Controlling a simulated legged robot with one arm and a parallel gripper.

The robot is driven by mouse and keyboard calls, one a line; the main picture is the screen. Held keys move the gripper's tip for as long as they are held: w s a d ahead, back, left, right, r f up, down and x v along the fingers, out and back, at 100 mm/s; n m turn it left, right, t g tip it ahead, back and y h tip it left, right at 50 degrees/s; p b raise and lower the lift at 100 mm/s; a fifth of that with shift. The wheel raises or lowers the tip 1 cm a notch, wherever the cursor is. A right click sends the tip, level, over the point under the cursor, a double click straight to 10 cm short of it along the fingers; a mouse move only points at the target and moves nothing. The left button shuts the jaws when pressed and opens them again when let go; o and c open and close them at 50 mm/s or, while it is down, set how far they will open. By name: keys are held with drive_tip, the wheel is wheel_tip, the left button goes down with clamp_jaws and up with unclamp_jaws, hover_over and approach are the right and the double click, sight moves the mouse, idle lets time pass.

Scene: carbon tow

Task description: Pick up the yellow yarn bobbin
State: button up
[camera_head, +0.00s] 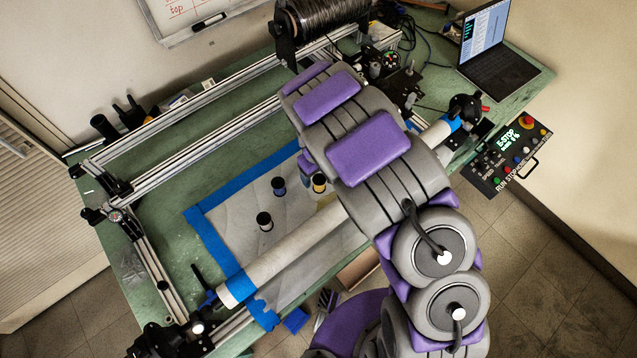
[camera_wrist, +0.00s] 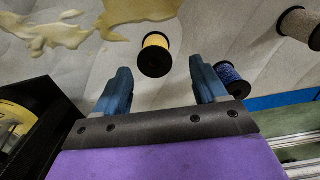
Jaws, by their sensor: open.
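The yellow yarn bobbin (camera_wrist: 156,55), with black flanges, appears in the wrist view ahead of and between my fingertips. It also shows in the head view (camera_head: 319,183) beside my arm, on the light sheet. My gripper (camera_wrist: 159,65) has two blue fingers spread apart with nothing held between them. I cannot tell the exact distance from the fingertips to the bobbin. In the head view my purple and grey arm hides most of the gripper.
A blue bobbin (camera_wrist: 231,78) stands close by the right finger. A pale bobbin (camera_wrist: 300,27) is farther right. Yellowish patches (camera_wrist: 60,32) mark the sheet. A long white tube (camera_head: 300,245) crosses the green table (camera_head: 165,235). A laptop (camera_head: 490,50) sits at the far right.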

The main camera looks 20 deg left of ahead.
sight(319, 182)
drive_tip(key=shift+w+d+f+b, duration=0.1)
drive_tip(key=shift+d+f+b, duration=0.15)
drive_tip(key=shift+f, duration=1.1)
drive_tip(key=shift+d+f+b, duration=0.1)
drive_tip(key=shift+f+b, duration=0.15)
drive_tip(key=shift+f, duration=1.1)
drive_tip(key=c, duration=1)
drive_tip(key=shift+r, duration=0.1)
drive_tip(key=shift+c, duration=0.2)
